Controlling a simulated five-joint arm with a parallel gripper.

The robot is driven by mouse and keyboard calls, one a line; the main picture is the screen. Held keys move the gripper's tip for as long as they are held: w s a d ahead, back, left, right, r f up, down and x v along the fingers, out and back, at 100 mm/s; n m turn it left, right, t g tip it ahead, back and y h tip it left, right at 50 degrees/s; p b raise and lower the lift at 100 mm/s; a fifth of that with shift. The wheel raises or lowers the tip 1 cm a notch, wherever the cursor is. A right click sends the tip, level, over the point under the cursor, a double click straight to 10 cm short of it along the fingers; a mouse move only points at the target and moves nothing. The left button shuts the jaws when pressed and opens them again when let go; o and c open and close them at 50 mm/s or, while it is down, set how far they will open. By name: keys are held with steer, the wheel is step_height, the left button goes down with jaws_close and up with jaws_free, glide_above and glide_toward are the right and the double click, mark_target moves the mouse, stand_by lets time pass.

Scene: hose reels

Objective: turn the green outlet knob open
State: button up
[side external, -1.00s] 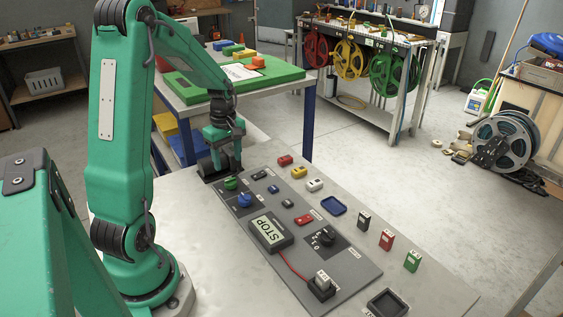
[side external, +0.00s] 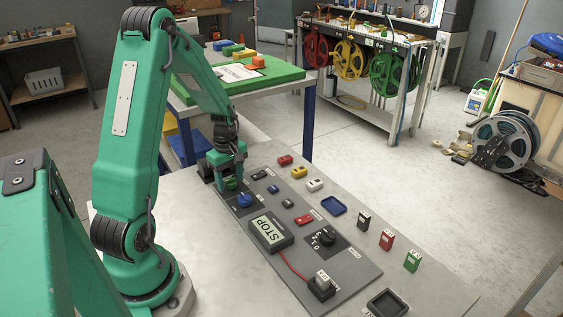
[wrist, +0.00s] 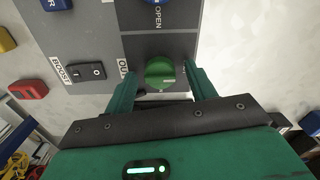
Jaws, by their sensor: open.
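The green outlet knob (wrist: 160,73) sits on the grey panel (wrist: 100,22), between the two fingers of my gripper (wrist: 160,85) in the wrist view. My gripper is open, with a finger on either side of the knob. In the side external view my gripper (side external: 231,180) is down at the panel's far left end, around the green knob (side external: 231,184), which is partly hidden. I cannot tell whether the fingers touch the knob. The blue knob (side external: 245,200) is just in front of it, near the word OPEN seen in the wrist view.
A rocker switch marked BOOST (wrist: 90,72) is left of my gripper in the wrist view. The bench to the left of the panel is clear.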

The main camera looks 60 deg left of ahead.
steer(key=c, duration=1)
steer(key=shift+m, duration=0.4)
steer(key=m, duration=0.3)
steer(key=shift+m, duration=0.3)
steer(key=m, duration=0.9)
steer(key=shift+r, duration=0.1)
steer(key=m, duration=0.4)
steer(key=shift+m, duration=0.4)
